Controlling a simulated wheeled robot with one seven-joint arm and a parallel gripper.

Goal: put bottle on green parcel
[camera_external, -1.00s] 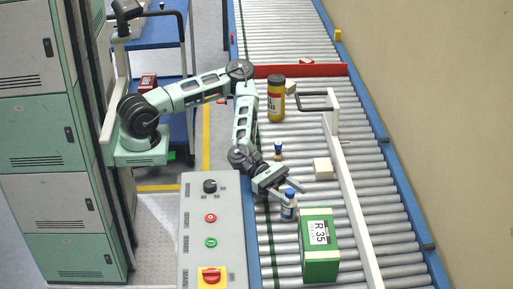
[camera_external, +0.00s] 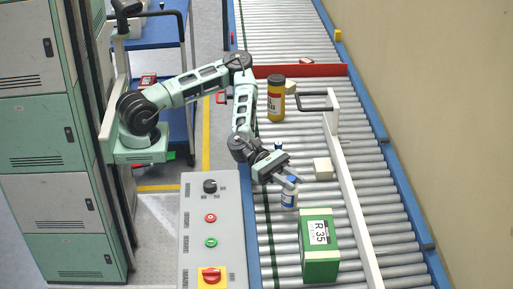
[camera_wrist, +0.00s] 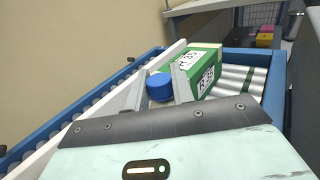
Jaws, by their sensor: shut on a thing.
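In the wrist view the blue cap of the bottle (camera_wrist: 159,86) shows between the two fingers of my gripper (camera_wrist: 158,82). The green parcel (camera_external: 320,268) is a box with a white "R 35" label, on the rollers. It also shows in the wrist view (camera_wrist: 216,61), just beyond the bottle. I cannot tell whether the bottle's base touches the rollers.
A white rail (camera_external: 352,205) runs right of the parcel. A small cream box (camera_external: 323,168), a yellow jar (camera_external: 276,104) and a red bar (camera_external: 300,71) are farther back on the conveyor. A grey control panel (camera_external: 212,228) stands at left.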

